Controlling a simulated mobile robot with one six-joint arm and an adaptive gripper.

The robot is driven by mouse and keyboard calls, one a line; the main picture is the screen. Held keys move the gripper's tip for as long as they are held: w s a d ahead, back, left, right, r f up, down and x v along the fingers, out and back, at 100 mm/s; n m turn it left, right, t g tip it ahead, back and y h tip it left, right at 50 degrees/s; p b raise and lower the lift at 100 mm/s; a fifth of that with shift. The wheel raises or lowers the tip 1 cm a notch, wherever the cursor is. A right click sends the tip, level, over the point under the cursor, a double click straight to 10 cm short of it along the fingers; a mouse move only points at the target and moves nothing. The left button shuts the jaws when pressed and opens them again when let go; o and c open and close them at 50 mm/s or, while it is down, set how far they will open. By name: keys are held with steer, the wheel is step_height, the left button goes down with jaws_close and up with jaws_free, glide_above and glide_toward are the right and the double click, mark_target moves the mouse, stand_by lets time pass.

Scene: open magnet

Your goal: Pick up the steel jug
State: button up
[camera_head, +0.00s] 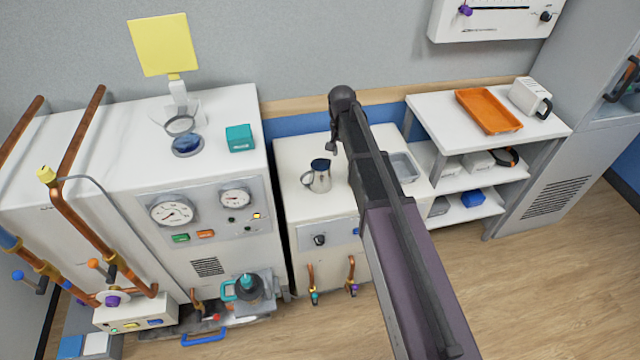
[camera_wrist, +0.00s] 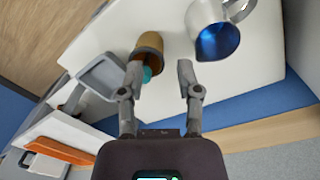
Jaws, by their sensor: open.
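The steel jug (camera_head: 319,180) stands upright on the white cabinet top (camera_head: 300,152), its handle to the left and its upper part dark blue. In the wrist view the jug (camera_wrist: 204,14) is at the top right, with its blue inside and its handle showing. My gripper (camera_wrist: 160,74) is open, with nothing between its fingers. The jug lies beyond the right fingertip, apart from it. In the head view my arm hides most of the gripper, just right of the jug.
A brown cup (camera_wrist: 151,41) stands near the left fingertip. A grey tray (camera_head: 404,167) lies right of my arm. A white shelf unit with an orange tray (camera_head: 488,110) and white mug (camera_head: 529,97) stands right. A taller gauge cabinet (camera_head: 217,178) rises left of the jug.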

steer(key=w+a+f, duration=0.1)
steer(key=w+a, duration=0.3)
steer(key=a, duration=0.1)
steer(key=shift+w+f+m+b, duration=0.15)
steer(key=shift+f+m+b, duration=0.15)
steer(key=shift+m+b, duration=0.15)
steer(key=shift+f, duration=0.1)
steer(key=b, duration=0.9)
glide_above(329, 178)
steer(key=w, duration=0.1)
steer(key=f, duration=0.8)
steer(key=shift+a+f, duration=0.2)
steer(key=shift+a, duration=0.05)
steer(key=shift+s+d+f+b, duration=0.1)
steer(key=shift+d+f+b, duration=0.05)
steer(key=shift+f+b, duration=1.1)
steer(key=shift+d+f+b, duration=0.15)
steer(key=shift+f+b, duration=1)
steer(key=shift+f, duration=0.2)
jaws_close()
